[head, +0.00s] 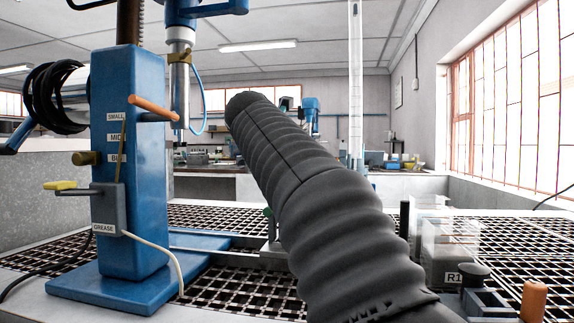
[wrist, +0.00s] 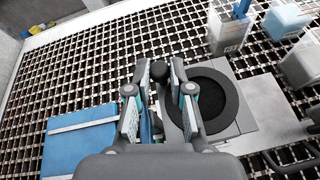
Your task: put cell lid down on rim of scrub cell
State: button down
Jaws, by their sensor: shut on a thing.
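My gripper (wrist: 161,72) shows in the wrist view with its two fingers closed in around a small dark rounded piece (wrist: 159,71). This piece looks like the knob of the cell lid, but the rest of the lid cannot be made out. Right of the fingers is a black round opening with a dark grey ring (wrist: 231,103) on a grey square block, which looks like the scrub cell. The right finger covers part of its left side. The held piece is left of the ring's centre. In the head view my arm hides the gripper and cell.
A blue stand (head: 130,170) with a blue base is at left, and the base also shows in the wrist view (wrist: 78,145). Clear containers (head: 447,245), one labelled R1, stand at right, near a dark knob (head: 473,270) and an orange handle (head: 534,300). Dark grating (head: 245,288) covers the bench.

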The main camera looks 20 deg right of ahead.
jog(key=shift+f, duration=0.4)
jog(key=shift+f+b, duration=0.2)
jog(key=shift+b, duration=0.1)
jog(key=c, duration=1)
grip_release()
jog(key=shift+c, duration=0.2)
jog(key=shift+r, duration=0.25)
jog(key=v, duration=1.2)
jog(key=shift+r+p, duration=0.45)
